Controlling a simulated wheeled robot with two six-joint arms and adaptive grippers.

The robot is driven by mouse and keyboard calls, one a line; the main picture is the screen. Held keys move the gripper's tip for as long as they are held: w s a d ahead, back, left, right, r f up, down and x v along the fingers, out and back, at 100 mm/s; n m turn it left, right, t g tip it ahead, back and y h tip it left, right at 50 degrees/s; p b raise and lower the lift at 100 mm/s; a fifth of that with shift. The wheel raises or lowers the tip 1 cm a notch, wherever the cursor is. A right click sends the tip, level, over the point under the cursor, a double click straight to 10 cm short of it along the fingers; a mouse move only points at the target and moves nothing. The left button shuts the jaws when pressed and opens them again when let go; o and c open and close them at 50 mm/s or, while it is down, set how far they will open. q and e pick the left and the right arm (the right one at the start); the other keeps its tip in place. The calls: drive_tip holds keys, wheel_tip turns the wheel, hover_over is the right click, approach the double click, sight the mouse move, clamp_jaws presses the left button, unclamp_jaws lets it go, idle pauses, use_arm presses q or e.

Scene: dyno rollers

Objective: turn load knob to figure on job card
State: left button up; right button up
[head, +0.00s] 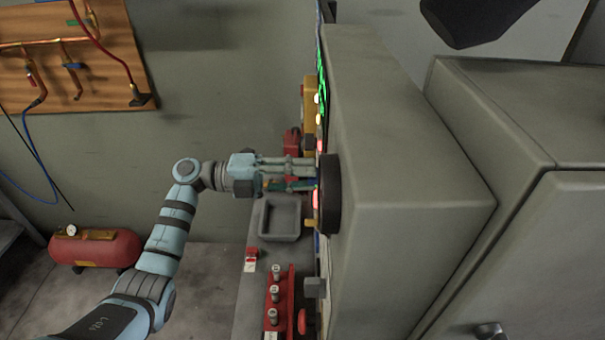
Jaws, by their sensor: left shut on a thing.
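My left gripper (306,174) reaches in from the left, level, with its fingertips against the front panel of the grey cabinet (410,170). It is shut on a control there, which I take to be the load knob; the fingers and the edge-on view hide most of it. The panel face is seen almost from the side, so the knob's scale and pointer cannot be read. I cannot make out the job card. My right gripper is not in view.
A black wheel (330,195) sits at the cabinet's edge, close to the fingertips. Below my gripper are a grey tray (281,218) and a red rack (278,300). A red tank (95,248) lies on the floor at left.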

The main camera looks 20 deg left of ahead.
use_arm(q)
drive_tip(key=o, duration=1.2)
drive_tip(key=shift+c, duration=0.2)
drive_tip(key=v, duration=1.2)
drive_tip(key=shift+f, duration=0.1)
